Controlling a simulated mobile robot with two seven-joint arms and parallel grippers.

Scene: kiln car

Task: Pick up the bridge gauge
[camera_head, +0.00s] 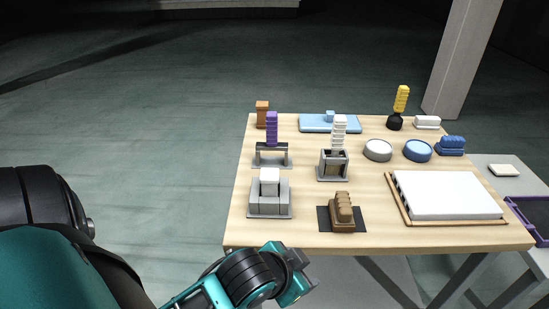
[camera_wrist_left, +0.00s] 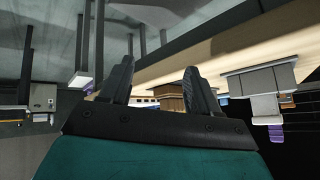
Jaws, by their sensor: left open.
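What looks like the bridge gauge, a grey arch-shaped frame (camera_head: 271,160) with an upright ribbed purple handle (camera_head: 271,128), stands on a grey base at the left of the wooden table (camera_head: 310,234). In the left wrist view, which is upside down, a purple piece (camera_wrist_left: 276,133) that may be its handle shows beyond a grey block (camera_wrist_left: 258,80). My left gripper (camera_head: 298,277) is open and apart from the gauge, low in front of the table's near edge. Its two dark fingers (camera_wrist_left: 157,84) have nothing held between them. My right gripper is not in view.
Between gauge and near edge stands a grey block with white top (camera_head: 270,197). Right of it are a brown ribbed block (camera_head: 343,210) on a dark mat and a box with white handle (camera_head: 333,165). A white slab (camera_head: 445,195) fills the right side. An orange-brown piece (camera_head: 262,114) stands behind.

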